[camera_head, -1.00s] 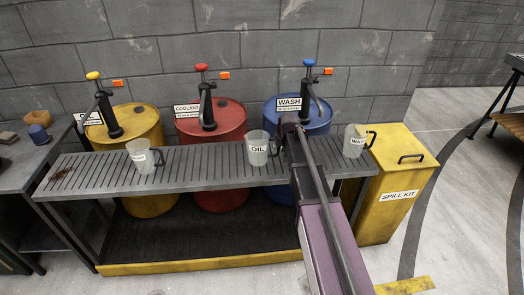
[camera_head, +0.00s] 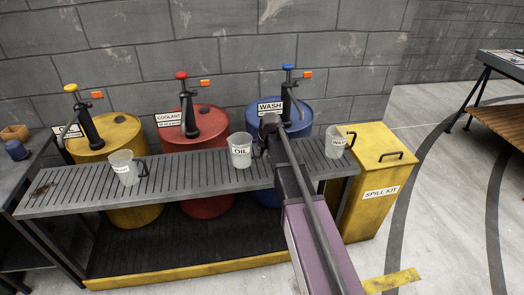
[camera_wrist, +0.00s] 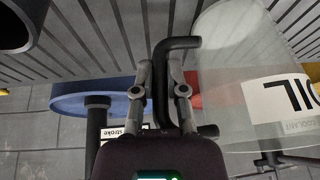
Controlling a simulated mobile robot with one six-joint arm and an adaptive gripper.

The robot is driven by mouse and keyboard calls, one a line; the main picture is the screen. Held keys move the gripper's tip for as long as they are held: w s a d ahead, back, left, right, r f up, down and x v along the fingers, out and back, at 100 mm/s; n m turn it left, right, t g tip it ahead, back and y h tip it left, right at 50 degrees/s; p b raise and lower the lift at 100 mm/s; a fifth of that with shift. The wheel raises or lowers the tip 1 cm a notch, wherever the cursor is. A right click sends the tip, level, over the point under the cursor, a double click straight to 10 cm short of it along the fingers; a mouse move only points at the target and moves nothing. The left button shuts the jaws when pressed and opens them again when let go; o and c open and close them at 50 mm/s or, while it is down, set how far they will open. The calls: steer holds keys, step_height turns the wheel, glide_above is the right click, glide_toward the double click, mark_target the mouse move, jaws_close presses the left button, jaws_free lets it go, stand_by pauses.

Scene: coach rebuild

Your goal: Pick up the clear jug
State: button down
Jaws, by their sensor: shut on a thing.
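The clear jug marked OIL (camera_head: 240,158) stands upright at the middle of the slatted grey rack (camera_head: 72,196). I cannot tell whether its base is clear of the slats. In the wrist view its clear wall (camera_wrist: 225,75) and label fill the right side, upside down. My gripper (camera_wrist: 163,72) is shut on this jug's black handle (camera_wrist: 180,43), its fingers beside the upright part. In the head view my arm hides most of the gripper and handle. Another clear jug (camera_head: 121,163) stands at the rack's left, and a third (camera_head: 334,147) at its right end.
Yellow (camera_head: 107,137), red (camera_head: 207,122) and blue (camera_head: 304,118) drums with hand pumps stand behind the rack. A yellow spill kit bin (camera_head: 370,185) adjoins its right end. The block wall is close behind. Open floor lies to the right.

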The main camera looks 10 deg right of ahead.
step_height(320, 180, up, 2)
steer(key=shift+r+p, duration=0.1)
steer(key=shift+p, duration=0.65)
steer(key=s+r+p, duration=0.1)
steer(key=s, duration=1.5)
steer(key=shift+s, duration=0.15)
